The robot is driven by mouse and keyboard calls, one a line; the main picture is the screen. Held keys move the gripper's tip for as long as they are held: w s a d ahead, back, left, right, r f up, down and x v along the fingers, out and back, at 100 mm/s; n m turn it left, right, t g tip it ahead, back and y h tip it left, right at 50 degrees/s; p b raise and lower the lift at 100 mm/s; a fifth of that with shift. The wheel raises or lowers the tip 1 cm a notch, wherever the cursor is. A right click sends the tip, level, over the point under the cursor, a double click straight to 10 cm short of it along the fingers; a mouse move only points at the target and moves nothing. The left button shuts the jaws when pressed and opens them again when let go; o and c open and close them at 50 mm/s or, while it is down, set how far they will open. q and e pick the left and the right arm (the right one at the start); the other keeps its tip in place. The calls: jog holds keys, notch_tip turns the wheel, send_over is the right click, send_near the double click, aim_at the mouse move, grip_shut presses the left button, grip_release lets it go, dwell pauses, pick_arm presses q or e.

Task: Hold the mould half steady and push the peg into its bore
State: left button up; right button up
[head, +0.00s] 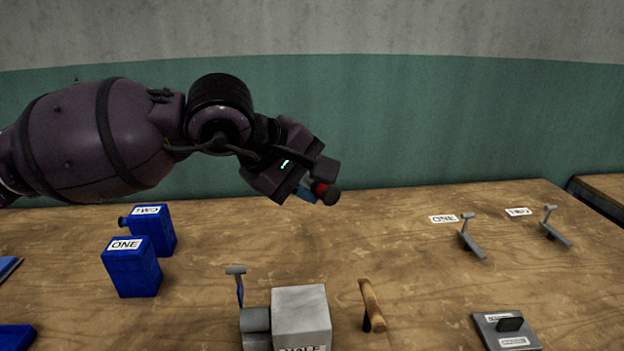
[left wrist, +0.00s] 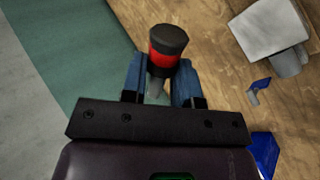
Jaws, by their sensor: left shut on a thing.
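My left gripper (head: 311,192) is raised above the table, in front of the green wall. It is shut on a peg with a black cap, a red band and a grey shank, clear in the left wrist view (left wrist: 166,48). A pale grey block (head: 300,315), which looks like the mould half, stands on the table at the bottom centre, below and apart from the peg. Its front label is cut off by the frame. I cannot see a bore. My right gripper is not in view.
Left of the block is a grey cylinder (head: 255,322) with a blue-stemmed lever (head: 238,285). A wooden-handled tool (head: 371,303) is on its right. Blue boxes (head: 132,268) stand at left. Grey levers (head: 470,238) and a grey plate (head: 507,330) are at right. The table's centre is clear.

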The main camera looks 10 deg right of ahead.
pick_arm(q)
jog(key=s+a+f+n, duration=0.1)
jog(key=s+a+f, duration=0.2)
jog(key=a+f, duration=0.7)
jog(key=s+a+f+n+t, duration=0.1)
jog(key=s+a+f, duration=0.2)
jog(key=a+f, duration=0.7)
jog(key=a, duration=0.6)
jog(key=shift+s+f+y, duration=0.15)
jog(key=shift+f+y, duration=0.15)
jog(key=shift+f, duration=0.05)
